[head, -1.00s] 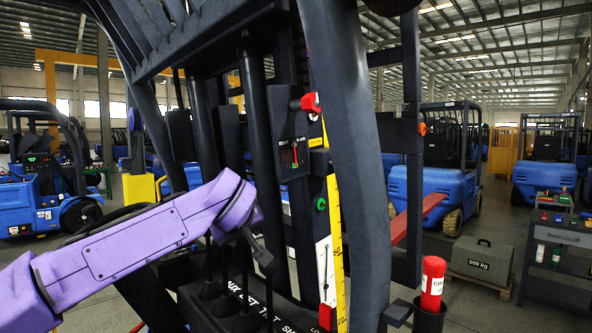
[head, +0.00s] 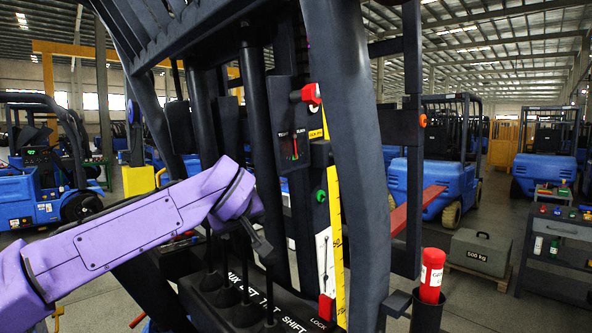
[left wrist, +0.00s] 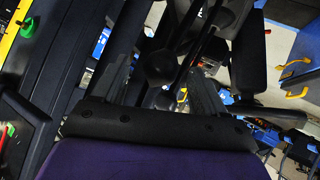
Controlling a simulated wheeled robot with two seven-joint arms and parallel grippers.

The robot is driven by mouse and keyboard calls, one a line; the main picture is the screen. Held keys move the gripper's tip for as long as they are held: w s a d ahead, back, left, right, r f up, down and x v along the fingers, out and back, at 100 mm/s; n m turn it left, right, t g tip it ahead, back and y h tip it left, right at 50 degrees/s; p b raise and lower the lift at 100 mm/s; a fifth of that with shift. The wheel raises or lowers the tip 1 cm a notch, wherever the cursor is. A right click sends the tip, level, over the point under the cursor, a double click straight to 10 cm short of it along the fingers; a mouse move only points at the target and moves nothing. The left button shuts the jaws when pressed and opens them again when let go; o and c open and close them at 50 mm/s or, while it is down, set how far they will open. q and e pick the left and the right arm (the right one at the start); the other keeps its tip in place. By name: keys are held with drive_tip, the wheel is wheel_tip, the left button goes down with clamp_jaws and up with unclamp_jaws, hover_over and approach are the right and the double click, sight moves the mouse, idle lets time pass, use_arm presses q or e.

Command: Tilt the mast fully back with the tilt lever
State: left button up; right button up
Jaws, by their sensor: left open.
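The control levers stand in a row on a dark console (head: 300,316) labelled AUX, LIFT, TILT, SHIFT. The lever near the TILT label (head: 268,300) shows its thin shaft; its top is partly hidden by my arm. My left gripper (head: 262,245), on the purple arm, is at the lever tops. In the left wrist view my open left gripper (left wrist: 165,88) has a round black lever knob (left wrist: 160,66) between or just beyond its fingers; contact cannot be told. Dark mast columns (head: 257,120) rise behind the levers. A gauge (head: 292,145) with a red and green scale faces me.
A thick dark post (head: 352,200) stands right of the levers. A red-handled valve (head: 312,93), a yellow ruler (head: 338,230) and a red LOCK piece (head: 326,306) sit beside the mast. A red canister (head: 432,273) stands in a black holder at the right.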

use_arm(q)
drive_tip(key=p+v, duration=0.2)
drive_tip(key=v, duration=0.6)
drive_tip(key=shift+s+r+p, duration=0.2)
drive_tip(key=shift+s+p, duration=0.1)
drive_tip(key=shift+s, duration=0.1)
